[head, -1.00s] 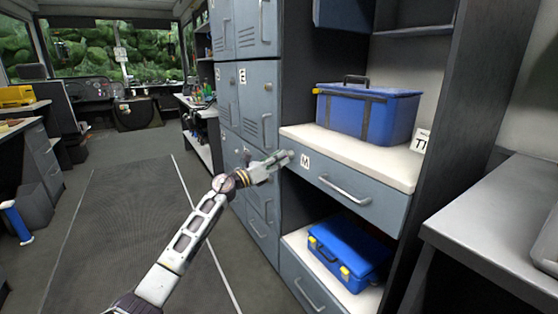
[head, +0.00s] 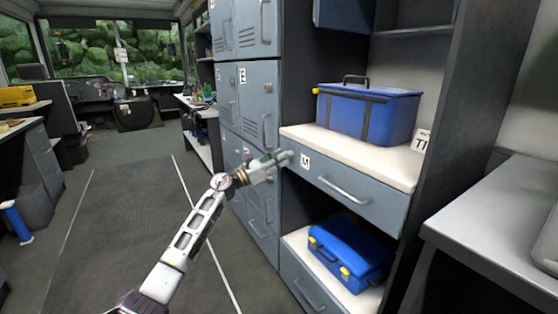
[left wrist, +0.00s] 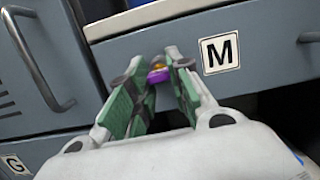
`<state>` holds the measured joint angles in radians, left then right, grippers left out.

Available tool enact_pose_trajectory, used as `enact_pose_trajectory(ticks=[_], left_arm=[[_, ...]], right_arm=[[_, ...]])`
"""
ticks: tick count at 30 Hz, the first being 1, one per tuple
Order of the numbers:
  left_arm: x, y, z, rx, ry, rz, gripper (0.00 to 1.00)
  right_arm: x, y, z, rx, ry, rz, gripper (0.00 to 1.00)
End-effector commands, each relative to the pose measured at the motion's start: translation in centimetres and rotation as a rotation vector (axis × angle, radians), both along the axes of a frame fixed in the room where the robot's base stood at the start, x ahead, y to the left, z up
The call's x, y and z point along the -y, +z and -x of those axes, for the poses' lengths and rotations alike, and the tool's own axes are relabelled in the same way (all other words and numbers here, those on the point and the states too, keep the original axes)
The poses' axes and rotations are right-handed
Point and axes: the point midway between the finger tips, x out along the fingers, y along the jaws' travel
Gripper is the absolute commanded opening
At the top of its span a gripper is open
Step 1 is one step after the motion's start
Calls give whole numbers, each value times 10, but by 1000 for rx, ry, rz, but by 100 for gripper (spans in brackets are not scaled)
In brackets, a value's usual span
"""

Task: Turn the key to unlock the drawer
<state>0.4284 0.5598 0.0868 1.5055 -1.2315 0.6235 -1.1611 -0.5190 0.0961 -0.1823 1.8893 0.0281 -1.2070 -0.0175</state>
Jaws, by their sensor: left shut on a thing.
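The drawer marked M (head: 380,203) is shut under the white shelf top, with a long handle on its front. My left gripper (head: 286,157) is at the drawer's left end. In the left wrist view the gripper (left wrist: 158,78) is shut on a small purple key (left wrist: 153,77), left of the M label (left wrist: 220,52). A yellowish part shows just beyond the purple. The key's shaft and the keyhole are hidden, so I cannot tell its turn. My right gripper is not in view.
Grey lockers (head: 247,105) stand left of the drawer. A blue toolbox (head: 368,112) sits on the top above it, and a blue case (head: 349,252) lies on the shelf below. A grey counter (head: 500,210) is at right. The floor at left is clear.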

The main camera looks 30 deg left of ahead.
Motion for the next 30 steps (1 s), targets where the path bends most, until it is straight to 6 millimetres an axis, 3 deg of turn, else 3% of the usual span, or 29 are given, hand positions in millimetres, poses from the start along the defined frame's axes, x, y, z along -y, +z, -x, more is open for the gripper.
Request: enact_pose_trajectory(ticks=[20,21,24,26,30], left_arm=[[-1,0,-1,48,2,-82,3],[-1,0,-1,49,1,-82,24],[-1,0,0,48,1,-83,37],[-1,0,0,47,1,-82,45],[-1,0,0,47,1,-82,45]], right_arm=[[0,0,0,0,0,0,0],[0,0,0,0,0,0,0],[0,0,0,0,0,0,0],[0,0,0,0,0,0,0],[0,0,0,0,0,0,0]])
